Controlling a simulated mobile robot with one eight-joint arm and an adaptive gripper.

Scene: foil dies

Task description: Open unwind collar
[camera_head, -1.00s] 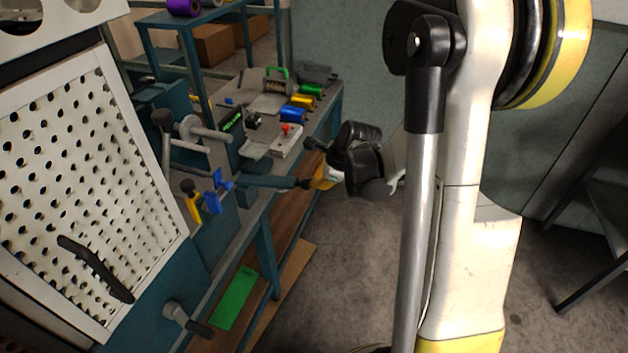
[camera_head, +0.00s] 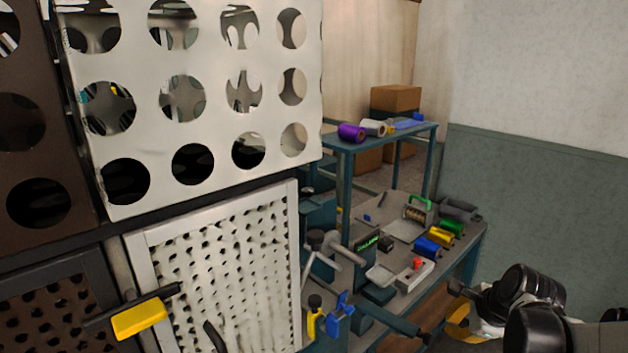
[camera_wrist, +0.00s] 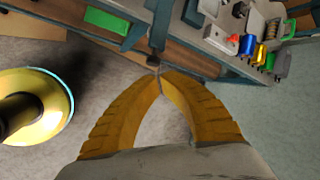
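My gripper (camera_wrist: 160,75) has yellow ribbed fingers whose tips meet in the wrist view, with nothing visible between them. The dark end of a teal bar (camera_wrist: 157,45) lies right at the fingertips; I cannot tell whether they touch. In the head view this bar (camera_head: 400,326) sticks out from the bench toward my gripper (camera_head: 456,326), which is partly hidden by my dark wrist. A bright blue clamp-like part (camera_head: 341,316) and a yellow part with a black knob (camera_head: 314,316) sit near the bar's bench end. I cannot tell which part is the unwind collar.
A perforated white panel (camera_head: 225,265) and a yellow-and-black handle (camera_head: 139,319) stand at the left. The bench holds blue (camera_head: 427,248), yellow (camera_head: 440,237) and green (camera_head: 453,227) rolls and a box with a red knob (camera_head: 416,268).

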